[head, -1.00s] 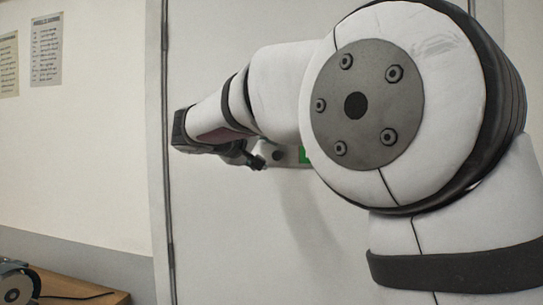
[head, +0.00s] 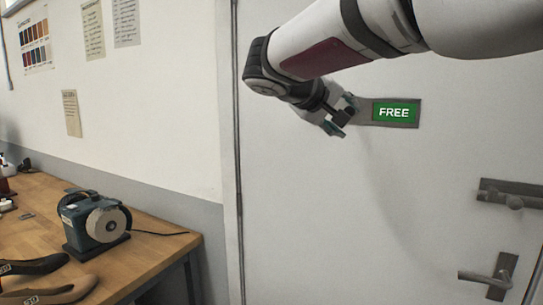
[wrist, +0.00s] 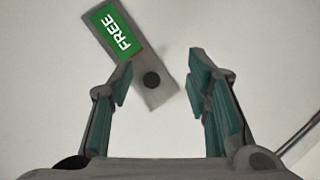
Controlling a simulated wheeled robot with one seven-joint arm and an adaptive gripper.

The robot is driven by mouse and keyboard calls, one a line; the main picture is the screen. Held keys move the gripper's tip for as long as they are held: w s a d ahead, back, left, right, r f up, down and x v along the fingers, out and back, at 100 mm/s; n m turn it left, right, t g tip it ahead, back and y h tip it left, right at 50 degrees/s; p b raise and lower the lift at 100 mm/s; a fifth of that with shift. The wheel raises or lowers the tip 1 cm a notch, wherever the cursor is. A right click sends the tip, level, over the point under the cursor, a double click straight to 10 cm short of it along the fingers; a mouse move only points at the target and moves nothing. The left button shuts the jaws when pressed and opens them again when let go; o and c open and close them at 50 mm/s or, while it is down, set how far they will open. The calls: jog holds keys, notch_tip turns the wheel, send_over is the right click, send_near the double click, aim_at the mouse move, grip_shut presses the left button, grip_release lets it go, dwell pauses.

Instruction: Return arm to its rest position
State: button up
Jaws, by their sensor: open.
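My arm reaches in from the upper right of the head view. My gripper (head: 340,116) is at its end, in front of a white door (head: 330,220), beside the left end of a grey plate (head: 366,111) with a green FREE sign (head: 395,112). In the wrist view my gripper (wrist: 160,68) has its two teal-padded fingers wide apart, with nothing held between them. The plate (wrist: 152,97) and its sign (wrist: 118,38) show tilted beyond the fingers, with a dark round knob on the plate. Whether gripper and plate touch, I cannot tell.
The door has a lever handle (head: 490,279) and a latch (head: 511,196) at right. A wooden workbench (head: 165,248) at lower left holds a grinder-like machine (head: 93,222) and dark curved pieces (head: 35,264). Paper notices (head: 93,30) hang on the wall.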

jog(key=s+d+f+g+y, duration=0.2)
jog(key=s+d+f, duration=0.3)
jog(key=s, duration=0.4)
jog(key=s+a+f+m+g+y, duration=0.1)
jog(key=s+f+y, duration=0.3)
jog(key=s+f, duration=0.5)
jog(key=s+a+f+m+g+y, duration=0.1)
jog(key=s+a+f+y, duration=0.2)
jog(key=s+f, duration=0.6)
jog(key=s+y, duration=0.1)
jog(key=s, duration=0.5)
jog(key=shift+s+a+f+g, duration=0.2)
jog(key=shift+s+a+g, duration=0.05)
jog(key=shift+a+g, duration=0.1)
jog(key=shift+c, duration=1)
